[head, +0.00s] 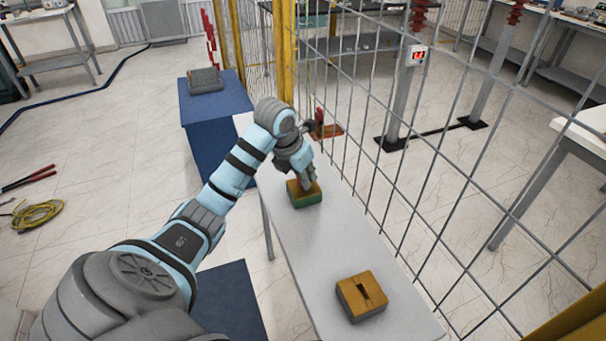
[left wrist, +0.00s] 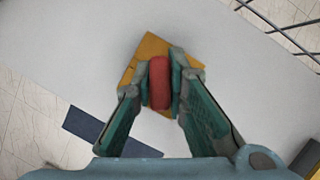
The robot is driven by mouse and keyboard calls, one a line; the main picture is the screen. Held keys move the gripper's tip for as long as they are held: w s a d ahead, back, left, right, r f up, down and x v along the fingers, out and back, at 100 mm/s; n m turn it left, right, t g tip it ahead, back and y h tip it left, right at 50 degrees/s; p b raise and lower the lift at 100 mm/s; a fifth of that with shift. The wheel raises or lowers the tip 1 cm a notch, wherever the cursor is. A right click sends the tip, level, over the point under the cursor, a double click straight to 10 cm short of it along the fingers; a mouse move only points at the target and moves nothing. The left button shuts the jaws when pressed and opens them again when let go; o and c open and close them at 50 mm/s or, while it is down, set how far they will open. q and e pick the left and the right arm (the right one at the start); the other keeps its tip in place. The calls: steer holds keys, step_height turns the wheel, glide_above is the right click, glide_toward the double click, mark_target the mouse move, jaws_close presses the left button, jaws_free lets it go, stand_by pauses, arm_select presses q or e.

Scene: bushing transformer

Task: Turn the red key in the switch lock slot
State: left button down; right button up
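A small box with a yellow top and green sides (head: 306,202) sits on the narrow light grey table. My left gripper (head: 308,182) points down at its top. In the left wrist view the fingers (left wrist: 160,85) are closed on both sides of the red key (left wrist: 159,82), with the yellow top (left wrist: 150,47) behind it. In the head view the gripper mostly hides the key. Whether the key sits in a slot there cannot be seen. A second, orange-brown box (head: 350,299) with a dark slot in its top stands nearer on the table. My right gripper is not in view.
A wire mesh fence (head: 400,170) runs along the table's right side, with yellow posts (head: 283,50) at the far end. A blue cabinet (head: 215,115) with a grey item (head: 205,80) on it stands behind left. The table surface (head: 310,245) between the two boxes is clear.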

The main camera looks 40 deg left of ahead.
arm_select(q)
steer(key=shift+r+n+y+p, duration=0.15)
steer(key=shift+n+y+p, duration=0.35)
steer(key=shift+n, duration=0.4)
steer(key=n+y+p, duration=0.1)
steer(key=n+p, duration=0.1)
steer(key=n, duration=0.2)
steer(key=shift+g, duration=0.4)
steer(key=c, duration=1.5)
jaws_free()
steer(key=shift+c, duration=0.2)
